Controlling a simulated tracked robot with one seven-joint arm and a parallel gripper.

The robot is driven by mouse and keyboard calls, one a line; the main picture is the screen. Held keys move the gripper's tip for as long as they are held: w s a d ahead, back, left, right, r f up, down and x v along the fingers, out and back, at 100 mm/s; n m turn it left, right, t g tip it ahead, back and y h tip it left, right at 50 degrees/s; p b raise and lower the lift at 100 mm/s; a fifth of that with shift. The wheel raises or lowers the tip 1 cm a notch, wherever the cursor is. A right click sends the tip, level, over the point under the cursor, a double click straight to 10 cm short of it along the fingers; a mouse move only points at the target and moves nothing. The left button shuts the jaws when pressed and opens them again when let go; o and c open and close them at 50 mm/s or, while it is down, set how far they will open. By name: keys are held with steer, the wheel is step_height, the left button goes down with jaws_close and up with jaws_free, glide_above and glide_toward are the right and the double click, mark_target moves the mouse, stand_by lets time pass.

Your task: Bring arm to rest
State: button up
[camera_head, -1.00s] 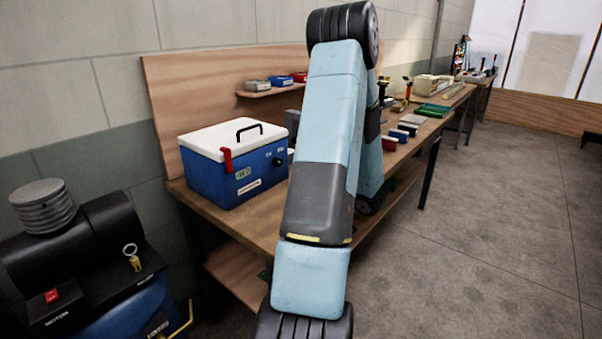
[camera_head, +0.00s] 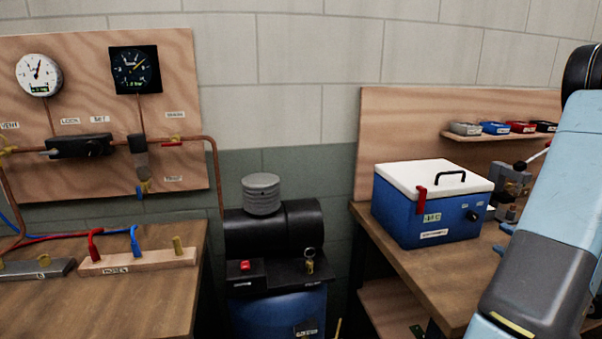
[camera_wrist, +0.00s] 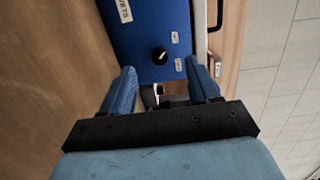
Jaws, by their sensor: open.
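My gripper (camera_wrist: 162,92) is open, with its two blue fingers apart in the wrist view. No held object shows between the fingers. Beyond the fingertips is the blue box (camera_wrist: 150,35) with a black knob, standing on the wooden bench (camera_wrist: 50,85). In the head view my light-blue arm (camera_head: 560,200) is at the right edge, in front of the right bench. My gripper cannot be made out in the head view. The same blue box with a white lid, black handle and red latch shows there (camera_head: 425,210), left of my arm.
A compressor (camera_head: 275,230) with a blue tank stands between the two benches. The left bench (camera_head: 120,305) carries a manifold with red and blue hoses, below a gauge board (camera_head: 95,105). A shelf (camera_head: 495,137) with small bins is on the right backboard.

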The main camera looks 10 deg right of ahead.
steer(key=a+r+n+g+y, duration=0.3)
steer(key=a+g, duration=0.1)
steer(key=a, duration=0.5)
steer(key=w+a+r+n+g+y, duration=0.1)
steer(key=a+r+n+g+y, duration=0.2)
steer(key=a, duration=0.6)
steer(key=a+r+n+g+y, duration=0.2)
steer(key=a+r+n+g, duration=0.15)
steer(key=a, duration=0.65)
steer(key=s+a+r+n+h, duration=0.3)
steer(key=s+a+r+h, duration=0.1)
steer(key=s, duration=0.3)
steer(key=s+a+r+n+g+h, duration=0.1)
steer(key=s+a+r+n+h, duration=0.2)
steer(key=s+a+r+h, duration=0.2)
steer(key=shift+s+a+h, duration=1)
steer(key=shift+s+a, duration=0.15)
